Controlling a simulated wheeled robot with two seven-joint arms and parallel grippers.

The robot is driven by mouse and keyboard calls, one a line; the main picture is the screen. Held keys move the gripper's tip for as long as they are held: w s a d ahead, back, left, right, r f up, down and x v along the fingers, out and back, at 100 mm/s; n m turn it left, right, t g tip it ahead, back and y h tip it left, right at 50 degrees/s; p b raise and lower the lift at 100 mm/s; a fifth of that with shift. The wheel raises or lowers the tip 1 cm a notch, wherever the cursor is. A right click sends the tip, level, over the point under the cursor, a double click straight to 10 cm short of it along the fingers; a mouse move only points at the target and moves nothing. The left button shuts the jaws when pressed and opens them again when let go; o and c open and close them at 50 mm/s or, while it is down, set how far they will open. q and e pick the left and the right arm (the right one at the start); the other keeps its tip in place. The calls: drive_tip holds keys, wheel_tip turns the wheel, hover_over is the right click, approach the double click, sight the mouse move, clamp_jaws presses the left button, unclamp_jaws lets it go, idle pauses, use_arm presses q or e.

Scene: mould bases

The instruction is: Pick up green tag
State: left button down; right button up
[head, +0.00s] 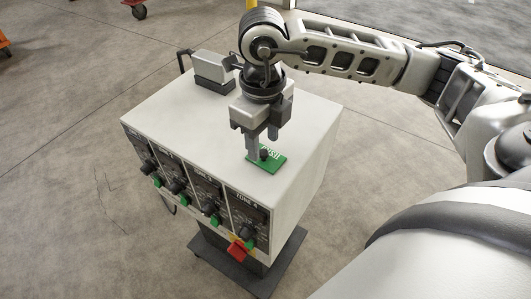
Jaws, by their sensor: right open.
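The green tag (273,165) lies flat on the white top of the control cabinet (185,110), near its front right part. It has white lettering and a small dark knob or mark on it. My right gripper (262,148) points down over the tag, with its fingers apart. One finger comes down at the tag's left edge and hides part of it. I cannot tell whether the finger touches the tag. My left gripper does not show.
A grey box-like device (212,68) stands on the back left of the cabinet top. Open concrete floor (70,200) surrounds the cabinet.

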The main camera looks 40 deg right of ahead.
sight(266, 154)
drive_tip(key=shift+f, duration=1.2)
clamp_jaws()
